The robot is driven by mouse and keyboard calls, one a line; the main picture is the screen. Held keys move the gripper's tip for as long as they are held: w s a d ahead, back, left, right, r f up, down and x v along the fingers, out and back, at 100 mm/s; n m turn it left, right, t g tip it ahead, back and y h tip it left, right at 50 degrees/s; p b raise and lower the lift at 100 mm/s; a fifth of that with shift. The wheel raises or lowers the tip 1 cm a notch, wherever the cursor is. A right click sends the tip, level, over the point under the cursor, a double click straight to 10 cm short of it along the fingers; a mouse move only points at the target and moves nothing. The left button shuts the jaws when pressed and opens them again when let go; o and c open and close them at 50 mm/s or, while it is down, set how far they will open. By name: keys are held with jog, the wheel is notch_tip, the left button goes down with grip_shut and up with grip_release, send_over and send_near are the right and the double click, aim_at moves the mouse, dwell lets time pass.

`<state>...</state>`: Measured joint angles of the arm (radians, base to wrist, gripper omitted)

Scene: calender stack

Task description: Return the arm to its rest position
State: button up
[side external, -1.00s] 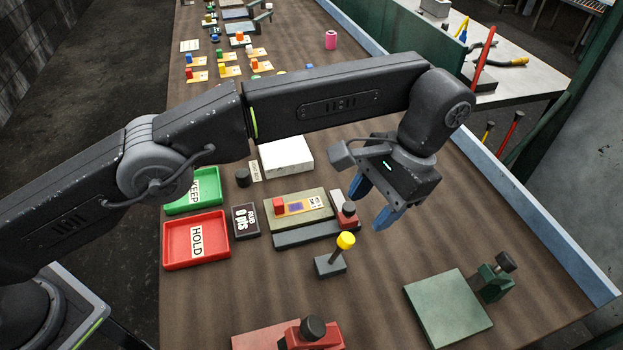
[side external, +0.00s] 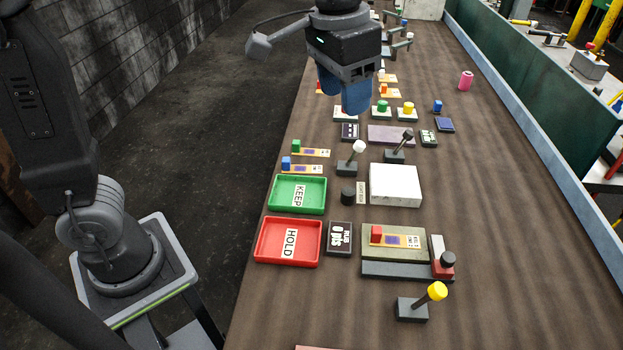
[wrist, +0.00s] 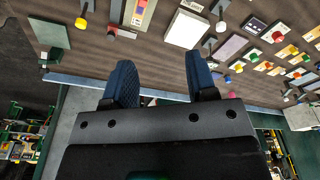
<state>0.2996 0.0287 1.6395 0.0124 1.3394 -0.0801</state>
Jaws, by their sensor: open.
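My gripper (side external: 342,97) hangs high at the top of the side external view, its two blue fingers pointing down. It is open and nothing shows between the fingers. It also shows in the wrist view (wrist: 159,66), fingers apart above the table. A red block sits on an orange card (side external: 396,240) on the grey-green plate (side external: 380,230), well below and clear of my gripper. A green KEEP tray (side external: 271,192) and a red HOLD tray (side external: 262,242) lie empty at the table's left edge.
A white box (side external: 395,185), levers with white (side external: 358,147) and yellow knobs (side external: 437,291), and several cards with coloured blocks stand on the brown table. A pink cylinder (side external: 465,81) stands farther back. A green wall (side external: 505,75) runs along the right side.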

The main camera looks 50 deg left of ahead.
jog(key=s+a+f+n+t, duration=0.1)
jog(key=s+a+f+t, duration=0.1)
jog(key=s+a, duration=0.3)
jog(key=s+a+f+n+t, duration=0.1)
jog(key=s+a+f+t, duration=0.1)
jog(key=s+a+f, duration=0.3)
jog(key=s+a, duration=0.1)
jog(key=s, duration=0.3)
jog(key=shift+s+f+n, duration=0.15)
jog(key=shift+s+n, duration=0.15)
jog(key=shift+s, duration=0.1)
